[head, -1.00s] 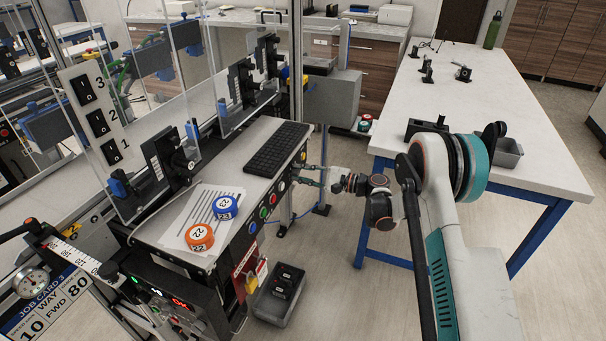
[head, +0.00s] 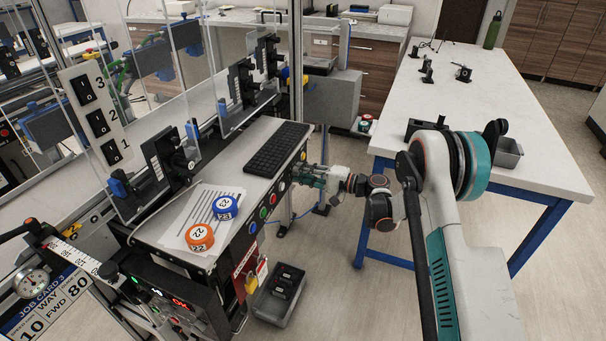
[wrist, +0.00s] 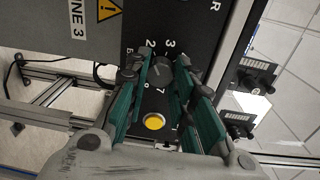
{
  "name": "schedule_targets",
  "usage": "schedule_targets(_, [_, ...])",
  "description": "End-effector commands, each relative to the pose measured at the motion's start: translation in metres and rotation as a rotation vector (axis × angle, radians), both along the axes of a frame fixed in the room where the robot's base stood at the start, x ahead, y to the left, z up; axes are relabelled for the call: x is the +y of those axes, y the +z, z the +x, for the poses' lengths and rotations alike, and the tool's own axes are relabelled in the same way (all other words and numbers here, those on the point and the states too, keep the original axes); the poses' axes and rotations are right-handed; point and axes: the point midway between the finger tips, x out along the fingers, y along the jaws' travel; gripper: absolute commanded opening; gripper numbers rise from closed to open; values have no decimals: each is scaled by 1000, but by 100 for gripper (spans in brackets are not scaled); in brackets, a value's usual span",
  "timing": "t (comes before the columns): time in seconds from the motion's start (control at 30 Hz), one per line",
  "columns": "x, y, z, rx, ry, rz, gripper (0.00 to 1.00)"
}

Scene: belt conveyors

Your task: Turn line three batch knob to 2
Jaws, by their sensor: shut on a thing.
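In the wrist view, the line three batch knob (wrist: 163,70) is a dark round knob on a black panel, ringed by white numerals. The 2 (wrist: 150,43) and 3 (wrist: 168,43) show above it and a 7 below it. My gripper (wrist: 166,63) has its teal fingers on either side of the knob and is shut on it. The knob's pointer is too small and dark to read. In the head view, my gripper (head: 309,176) is at the right end of the conveyor console, and the knob is hidden there.
A yellow button (wrist: 154,122) sits just below the knob, between the fingers. A "LINE 3" plate (wrist: 78,20) and a warning sign (wrist: 108,9) are at the upper left.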

Motion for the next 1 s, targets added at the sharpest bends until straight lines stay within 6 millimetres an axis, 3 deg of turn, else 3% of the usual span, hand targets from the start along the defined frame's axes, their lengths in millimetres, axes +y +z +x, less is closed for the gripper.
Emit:
schedule_targets(0.37, [0, -1, 0, -4, 0, -4, 0])
schedule_targets(0.4, [0, -1, 0, -4, 0, -4, 29])
schedule_targets(0.47, [0, -1, 0, -4, 0, -4, 43])
schedule_targets(0.83, [-2, 0, 0, -3, 0, -2, 44])
schedule_targets(1.0, [-19, 1, -6, -3, -3, -2, 44])
